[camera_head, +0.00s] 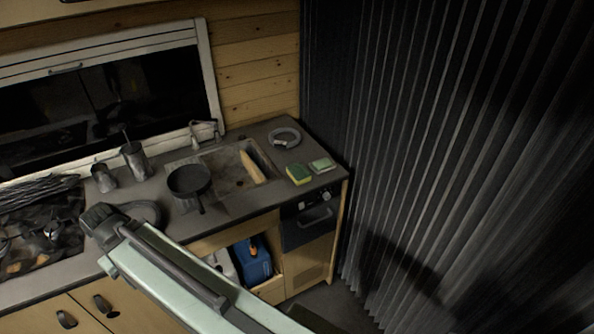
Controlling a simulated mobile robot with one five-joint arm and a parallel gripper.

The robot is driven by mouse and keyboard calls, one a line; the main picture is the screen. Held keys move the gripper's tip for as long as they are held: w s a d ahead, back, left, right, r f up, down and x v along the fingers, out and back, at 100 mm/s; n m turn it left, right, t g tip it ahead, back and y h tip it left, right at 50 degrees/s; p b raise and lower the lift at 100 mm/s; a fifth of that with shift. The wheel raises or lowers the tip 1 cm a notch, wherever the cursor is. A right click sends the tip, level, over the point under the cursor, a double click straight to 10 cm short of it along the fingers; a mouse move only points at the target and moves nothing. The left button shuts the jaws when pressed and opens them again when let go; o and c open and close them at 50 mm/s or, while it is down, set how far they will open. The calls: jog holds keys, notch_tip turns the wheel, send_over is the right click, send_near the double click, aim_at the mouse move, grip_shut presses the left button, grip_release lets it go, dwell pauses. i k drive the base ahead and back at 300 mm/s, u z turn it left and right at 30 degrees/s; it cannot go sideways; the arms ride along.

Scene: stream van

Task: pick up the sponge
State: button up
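A green and yellow sponge (299,175) lies on the dark counter, right of the sink, near the counter's front edge. A second, paler green block (321,165), perhaps also a sponge or a soap dish, lies just right of it, close to the right end. I cannot tell which one is meant. My pale arm reaches in from the bottom edge to the upper left, its dark end over the counter's left part, well away from both. I cannot make out gripper fingers.
A sink (232,168) holds a pale wooden-looking piece. A dark pan (189,182) stands at its left, with metal cups (134,160) beyond. A grey ring-shaped thing (284,137) lies behind the sponge. A pleated dark curtain (430,150) closes off the right side.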

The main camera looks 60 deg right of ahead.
aim_at(299, 173)
jog(key=u, duration=1.05)
jog(key=k, duration=0.5)
jog(key=z, duration=2.5)
